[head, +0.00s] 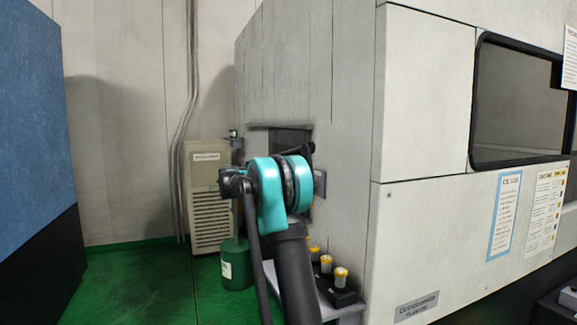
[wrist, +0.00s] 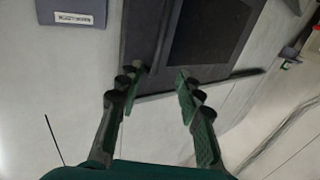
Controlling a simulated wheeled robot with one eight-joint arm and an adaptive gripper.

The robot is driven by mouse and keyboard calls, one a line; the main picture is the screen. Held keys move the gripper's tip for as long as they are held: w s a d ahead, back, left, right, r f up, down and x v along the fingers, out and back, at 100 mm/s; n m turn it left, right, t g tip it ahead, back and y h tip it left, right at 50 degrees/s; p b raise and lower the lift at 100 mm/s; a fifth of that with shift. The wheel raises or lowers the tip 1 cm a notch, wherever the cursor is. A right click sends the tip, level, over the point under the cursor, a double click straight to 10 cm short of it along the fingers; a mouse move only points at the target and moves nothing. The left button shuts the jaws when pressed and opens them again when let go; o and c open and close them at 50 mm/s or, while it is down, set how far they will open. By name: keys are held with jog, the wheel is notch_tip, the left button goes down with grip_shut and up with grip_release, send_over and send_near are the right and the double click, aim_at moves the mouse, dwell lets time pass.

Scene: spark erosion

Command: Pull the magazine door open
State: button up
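The magazine door looks like the dark panel (head: 288,137) on the side wall of the pale machine in the head view, partly hidden behind my arm. In the wrist view the dark panel (wrist: 143,32) fills the upper middle, with a darker window-like area (wrist: 210,32) in it. A thin dark bar or edge (wrist: 225,79) runs along its lower side. My gripper (wrist: 158,82) is open, its two fingers apart with nothing seen held between them. The fingertips overlap the panel's lower part in the picture; contact cannot be told. In the head view my arm hides the gripper.
A small labelled grey box (head: 319,183) is on the wall right of the panel. Yellow-capped containers (head: 326,264) stand on a ledge below. A beige cabinet (head: 209,198) and green drum (head: 236,263) stand behind left. Green floor (head: 135,285) is clear at left.

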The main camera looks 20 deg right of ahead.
jog(key=x, duration=1.5)
jog(key=shift+d, duration=0.3)
jog(key=shift+w, duration=0.1)
jog(key=shift+f, duration=0.1)
grip_shut()
